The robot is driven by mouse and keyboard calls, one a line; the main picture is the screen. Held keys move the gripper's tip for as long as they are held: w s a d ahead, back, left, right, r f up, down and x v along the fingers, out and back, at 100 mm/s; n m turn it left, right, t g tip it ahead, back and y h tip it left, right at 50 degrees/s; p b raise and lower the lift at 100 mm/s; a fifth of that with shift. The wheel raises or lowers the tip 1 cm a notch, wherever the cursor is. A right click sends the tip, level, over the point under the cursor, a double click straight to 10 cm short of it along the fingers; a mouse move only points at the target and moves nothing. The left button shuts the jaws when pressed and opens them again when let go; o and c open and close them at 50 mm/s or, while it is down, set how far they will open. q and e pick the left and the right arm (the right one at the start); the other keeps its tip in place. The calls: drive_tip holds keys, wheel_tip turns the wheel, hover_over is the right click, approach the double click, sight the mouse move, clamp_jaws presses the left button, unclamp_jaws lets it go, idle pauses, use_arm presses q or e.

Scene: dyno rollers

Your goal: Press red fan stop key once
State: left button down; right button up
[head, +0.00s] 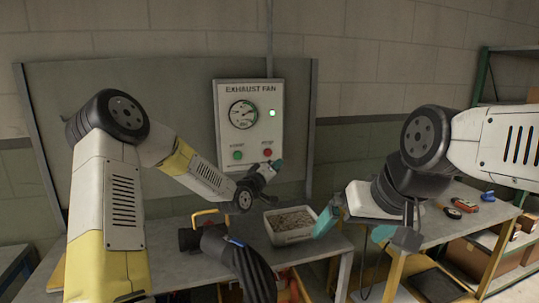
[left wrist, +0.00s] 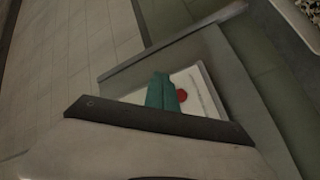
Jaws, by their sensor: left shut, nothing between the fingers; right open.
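The exhaust fan panel (head: 231,92) is a pale box on a grey board, with a round gauge (head: 243,114) and a lit green lamp (head: 272,113). The red stop key (head: 267,152) is at its lower right, and a green key (head: 238,155) is at its lower left. My left gripper (head: 277,165) is shut and empty just below and right of the red key. In the left wrist view its teal fingers (left wrist: 162,91) are beside the red key (left wrist: 182,96); I cannot tell whether they touch it. My right gripper (head: 354,228) is open and empty over the table area.
A grey bin (head: 291,239) of small bits stands on the bench below the panel. A black ribbed hose (head: 245,262) and a yellow handle (head: 204,213) are left of it. A side table (head: 455,227) at right holds several small tools. Shelving stands at far right.

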sight(268, 156)
use_arm(q)
drive_tip(key=shift+w+a, duration=0.45)
drive_tip(key=shift+w, duration=0.95)
drive_tip(key=shift+w+a, duration=0.45)
drive_tip(key=shift+w, duration=0.9)
drive_tip(key=shift+w+a, duration=0.45)
drive_tip(key=shift+w, duration=0.95)
drive_tip(key=shift+w, duration=0.15)
drive_tip(key=shift+w+a, duration=0.15)
drive_tip(key=shift+w, duration=0.1)
drive_tip(key=shift+w+a, duration=0.1)
drive_tip(key=shift+w, duration=0.25)
drive_tip(key=shift+s, duration=0.1)
drive_tip(key=shift+s+d, duration=0.25)
drive_tip(key=shift+s, duration=0.4)
drive_tip(key=shift+s+d, duration=0.25)
drive_tip(key=shift+s, duration=0.55)
drive_tip(key=shift+s+d, duration=0.25)
drive_tip(key=shift+s, duration=0.55)
drive_tip(key=shift+s+d, duration=0.25)
drive_tip(key=shift+s, duration=0.55)
